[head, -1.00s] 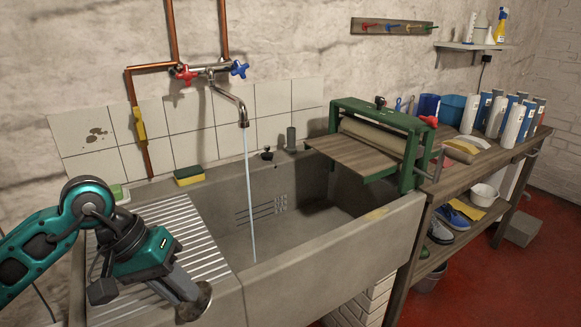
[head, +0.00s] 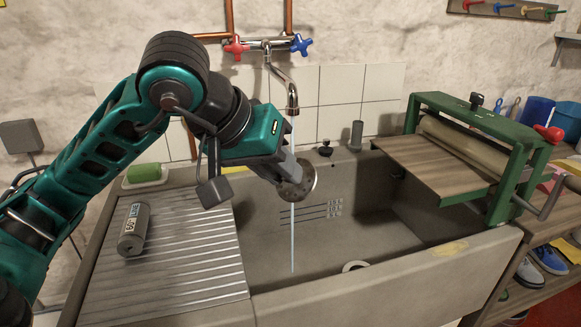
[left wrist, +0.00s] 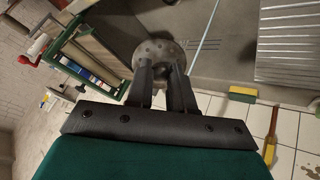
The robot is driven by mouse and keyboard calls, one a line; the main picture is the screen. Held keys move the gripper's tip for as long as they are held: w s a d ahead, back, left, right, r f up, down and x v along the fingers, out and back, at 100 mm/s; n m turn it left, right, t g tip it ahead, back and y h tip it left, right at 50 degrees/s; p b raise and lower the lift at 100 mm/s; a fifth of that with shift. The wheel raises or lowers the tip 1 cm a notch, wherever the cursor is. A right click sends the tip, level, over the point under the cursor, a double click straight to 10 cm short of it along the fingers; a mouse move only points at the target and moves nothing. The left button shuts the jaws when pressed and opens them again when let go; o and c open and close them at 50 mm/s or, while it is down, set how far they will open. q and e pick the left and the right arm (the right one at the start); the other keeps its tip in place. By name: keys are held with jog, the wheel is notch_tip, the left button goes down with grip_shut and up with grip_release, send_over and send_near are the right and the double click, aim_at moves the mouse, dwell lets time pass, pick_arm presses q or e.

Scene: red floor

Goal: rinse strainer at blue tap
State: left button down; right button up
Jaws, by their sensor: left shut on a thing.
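My left gripper (head: 285,172) is shut on the strainer (head: 304,178), a round perforated metal disc, and holds it above the sink basin, under the tap spout (head: 291,98). In the left wrist view the strainer (left wrist: 160,52) sits at the fingertips (left wrist: 161,75). The tap's blue handle (head: 302,45) is on the right, its red handle (head: 236,47) on the left. Water (head: 292,240) runs down from the spout; in the head view it lines up with the strainer and shows below it. I cannot tell whether it hits the disc. My right gripper is not in view.
The ribbed drainboard (head: 190,275) bears a grey cylinder (head: 134,230). A green sponge (head: 145,173) lies behind it. A green-framed roller press (head: 470,150) stands over the sink's right end. A pale ring (head: 355,266) lies near the front sink wall.

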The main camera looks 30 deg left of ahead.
pick_arm(q)
jog(key=shift+w+a+f, duration=0.1)
jog(key=shift+w+a, duration=0.2)
jog(key=shift+w, duration=0.15)
jog(key=w+a+f, duration=0.2)
jog(key=w+a, duration=0.3)
jog(key=w, duration=0.6)
jog(key=shift+a+f, duration=0.25)
jog(key=shift+a, duration=0.05)
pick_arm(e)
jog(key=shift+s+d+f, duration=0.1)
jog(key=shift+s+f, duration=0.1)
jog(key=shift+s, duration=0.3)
pick_arm(q)
jog(key=shift+d, duration=0.15)
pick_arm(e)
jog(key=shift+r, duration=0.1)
pick_arm(q)
jog(key=shift+w+d+p, duration=0.3)
jog(key=shift+d+p, duration=0.1)
jog(key=shift+s+a, duration=0.1)
jog(key=shift+a, duration=0.1)
